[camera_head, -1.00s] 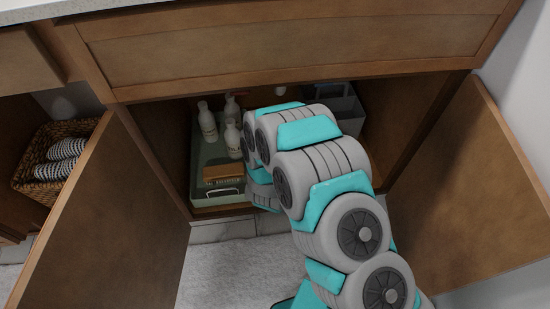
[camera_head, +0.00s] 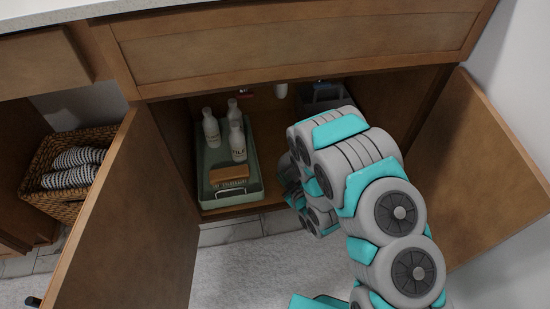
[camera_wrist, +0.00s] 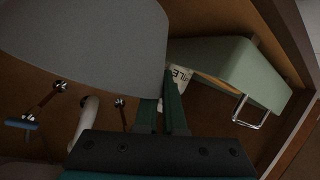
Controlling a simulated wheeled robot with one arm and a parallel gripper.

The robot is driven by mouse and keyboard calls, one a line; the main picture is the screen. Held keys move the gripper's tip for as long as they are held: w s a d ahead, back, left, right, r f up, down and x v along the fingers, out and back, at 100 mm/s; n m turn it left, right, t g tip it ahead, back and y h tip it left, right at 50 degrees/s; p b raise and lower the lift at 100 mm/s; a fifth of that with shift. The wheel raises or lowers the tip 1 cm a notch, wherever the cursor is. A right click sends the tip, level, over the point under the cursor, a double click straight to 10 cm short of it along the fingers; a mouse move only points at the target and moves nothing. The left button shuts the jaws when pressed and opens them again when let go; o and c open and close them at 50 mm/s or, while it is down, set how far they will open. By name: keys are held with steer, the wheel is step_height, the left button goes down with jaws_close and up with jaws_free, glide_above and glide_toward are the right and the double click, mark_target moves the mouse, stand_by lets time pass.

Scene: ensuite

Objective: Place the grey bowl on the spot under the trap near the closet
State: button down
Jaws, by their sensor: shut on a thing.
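The grey bowl (camera_wrist: 85,40) fills the upper left of the wrist view, close to the camera. My gripper (camera_wrist: 165,98) is shut on its edge at the bowl's right side. In the head view my arm hides both the gripper and the bowl. The arm reaches into the open cabinet under the counter. A white drain pipe, part of the trap, (camera_head: 281,90) hangs at the back of the cabinet, and it also shows in the wrist view (camera_wrist: 86,118). The cabinet floor below the pipe is mostly hidden by my arm.
A green tray (camera_head: 256,189) with white bottles (camera_head: 237,142) and a brown box (camera_head: 229,173) stands left in the cabinet. A grey container (camera_head: 322,98) is at back right. Open doors flank the cabinet, left (camera_head: 130,220) and right (camera_head: 480,170).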

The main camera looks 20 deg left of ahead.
steer(key=f+b, duration=0.1)
steer(key=b, duration=0.1)
steer(key=shift+w+a+b, duration=0.3)
steer(key=shift+a+b, duration=0.05)
steer(key=shift+a, duration=0.05)
steer(key=w+a+b, duration=0.1)
steer(key=b, duration=0.3)
steer(key=shift+w+r, duration=0.1)
steer(key=shift+w, duration=0.05)
steer(key=b+x, duration=0.1)
steer(key=x, duration=0.3)
steer(key=b+x, duration=0.1)
steer(key=x, duration=0.4)
steer(key=w+b+x, duration=0.1)
steer(key=x, duration=0.3)
steer(key=shift+w+d+r, duration=0.1)
steer(key=shift+w+d, duration=0.05)
steer(key=shift+w, duration=0.15)
steer(key=shift+r, duration=0.1)
steer(key=c, duration=1)
jaws_free()
